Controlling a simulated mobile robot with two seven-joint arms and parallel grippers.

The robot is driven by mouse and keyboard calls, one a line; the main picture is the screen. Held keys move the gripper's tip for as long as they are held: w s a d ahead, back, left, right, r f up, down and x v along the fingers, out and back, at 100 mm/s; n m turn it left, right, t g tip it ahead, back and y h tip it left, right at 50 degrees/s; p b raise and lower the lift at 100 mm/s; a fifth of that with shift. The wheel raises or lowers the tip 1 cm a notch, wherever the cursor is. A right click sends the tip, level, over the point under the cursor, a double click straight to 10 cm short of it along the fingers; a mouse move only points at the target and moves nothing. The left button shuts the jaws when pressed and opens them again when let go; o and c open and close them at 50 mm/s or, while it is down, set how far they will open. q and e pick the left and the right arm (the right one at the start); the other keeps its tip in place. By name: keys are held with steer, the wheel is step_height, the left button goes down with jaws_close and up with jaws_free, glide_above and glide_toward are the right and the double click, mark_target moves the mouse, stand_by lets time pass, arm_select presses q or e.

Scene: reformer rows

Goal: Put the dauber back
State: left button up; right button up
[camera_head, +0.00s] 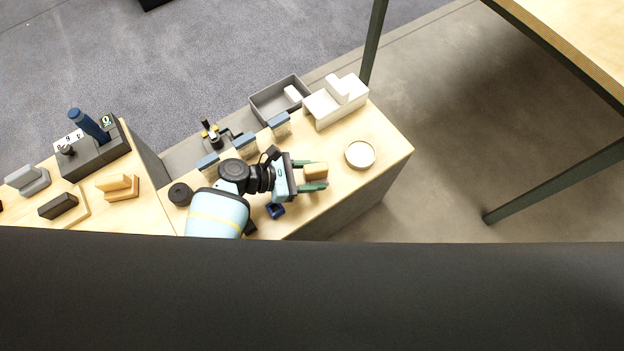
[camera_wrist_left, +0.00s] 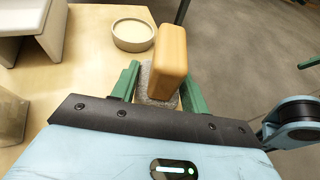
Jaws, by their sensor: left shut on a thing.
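The dauber (camera_head: 317,170) looks like a tan wooden block; the left wrist view shows it (camera_wrist_left: 171,50) upright with a grey fuzzy pad at its base. My left gripper (camera_head: 314,175) is shut on it, with a green finger on either side. The gripper is over the right-hand part of the wooden bench (camera_head: 345,193). A round, shallow cream dish (camera_head: 360,154) is just right of the dauber, and it also shows beyond the block in the left wrist view (camera_wrist_left: 133,34). Whether the pad touches the bench is hard to tell. My right gripper is not in view.
A white block-like container (camera_head: 336,104) and a grey open tray (camera_head: 272,102) stand along the back. Several blue-grey pieces (camera_head: 279,124) line the back edge. A small blue object (camera_head: 276,211) lies near my left arm. The bench's right end is clear around the dish.

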mark_target(311, 182)
arm_select(q)
step_height(311, 182, down, 4)
steer(key=shift+r+b, duration=0.2)
steer(key=shift+b, duration=0.65)
steer(key=o, duration=0.9)
steer(key=shift+s+a+r, duration=0.1)
steer(key=shift+a, duration=0.1)
steer(key=p+v, duration=0.3)
steer(key=v, duration=0.8)
steer(key=shift+a+r, duration=0.15)
steer(key=shift+a, duration=0.15)
